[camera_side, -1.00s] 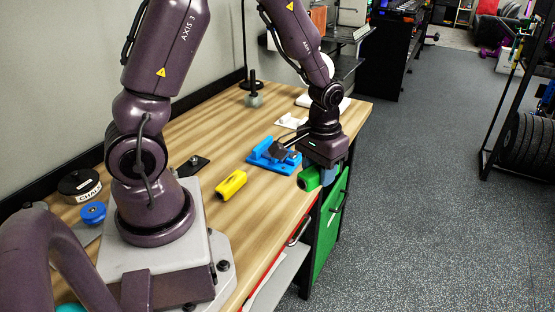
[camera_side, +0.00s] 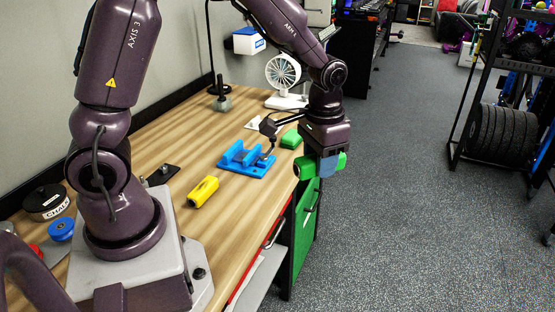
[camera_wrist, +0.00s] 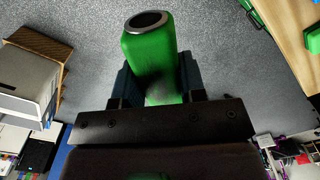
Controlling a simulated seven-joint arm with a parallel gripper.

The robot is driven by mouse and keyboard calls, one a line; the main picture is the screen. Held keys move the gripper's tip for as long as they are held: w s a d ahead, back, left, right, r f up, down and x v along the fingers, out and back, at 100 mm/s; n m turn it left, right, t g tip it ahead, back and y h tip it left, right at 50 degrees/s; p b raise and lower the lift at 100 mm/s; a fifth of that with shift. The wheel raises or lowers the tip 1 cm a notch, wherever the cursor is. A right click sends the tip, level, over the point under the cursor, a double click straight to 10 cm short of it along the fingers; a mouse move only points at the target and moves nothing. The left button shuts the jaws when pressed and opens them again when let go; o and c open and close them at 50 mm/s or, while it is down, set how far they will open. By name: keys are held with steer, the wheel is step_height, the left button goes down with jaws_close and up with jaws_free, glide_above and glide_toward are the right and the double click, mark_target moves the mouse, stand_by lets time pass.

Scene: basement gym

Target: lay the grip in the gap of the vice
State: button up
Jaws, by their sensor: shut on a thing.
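My gripper (camera_side: 328,168) is shut on a green grip (camera_side: 306,168), held off the table's front edge, over the floor side. In the wrist view the green grip (camera_wrist: 147,48) sits between the two fingers, with a dark round hole in its end. The blue vice (camera_side: 247,170) lies on the table to the left of my gripper. Its gap between the upright jaws looks empty. The held grip is clear of the vice.
A yellow grip (camera_side: 202,191) lies on the table left of the vice. A green block (camera_side: 291,139) lies to its right, near the edge.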

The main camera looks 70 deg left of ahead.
steer(key=s+a+f+n, duration=0.2)
steer(key=s+a+n, duration=0.1)
steer(key=a, duration=1.4)
steer(key=s+a+f+n, duration=0.2)
steer(key=a+n, duration=0.3)
steer(key=a, duration=1.2)
steer(key=shift+s+f+n, duration=0.2)
steer(key=shift+s+n, duration=0.1)
steer(key=shift+s, duration=0.25)
steer(key=shift+f, duration=3.5)
steer(key=shift+f, duration=0.15)
steer(key=shift+f, duration=1.3)
steer(key=o, duration=1)
steer(key=shift+o, duration=0.2)
